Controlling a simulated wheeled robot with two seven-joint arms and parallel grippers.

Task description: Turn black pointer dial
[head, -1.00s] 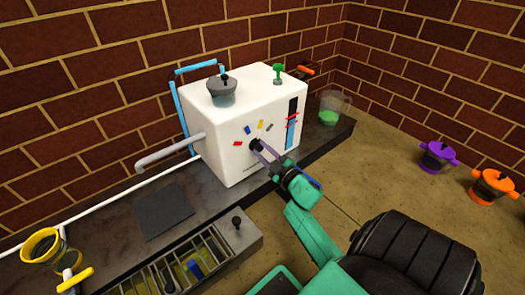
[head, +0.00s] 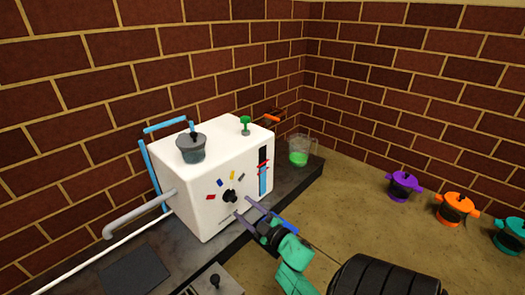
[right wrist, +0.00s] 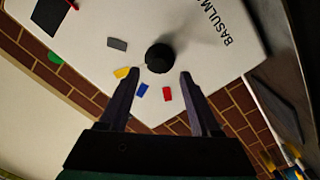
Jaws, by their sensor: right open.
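The black pointer dial (head: 230,196) is on the front face of the white machine (head: 185,215). Red, blue, yellow and grey marks sit in an arc around it. In the right wrist view the round black dial (right wrist: 160,58) lies just beyond the fingertips, between their lines, with a thin pale line toward the yellow mark (right wrist: 123,73). My right gripper (head: 243,207) is open and empty, its two purple-grey fingers spread in front of the face, to the right of the dial in the head view. The fingers (right wrist: 159,74) appear clear of the dial. My left gripper is not in view.
A grey lidded pot (head: 191,150) and a green knob (head: 245,125) are on the machine's top. A blue gauge strip (head: 263,178) is right of the dial. A glass beaker with green contents (head: 299,152) stands behind right. Colored pots, including a purple one (head: 402,186), stand at right.

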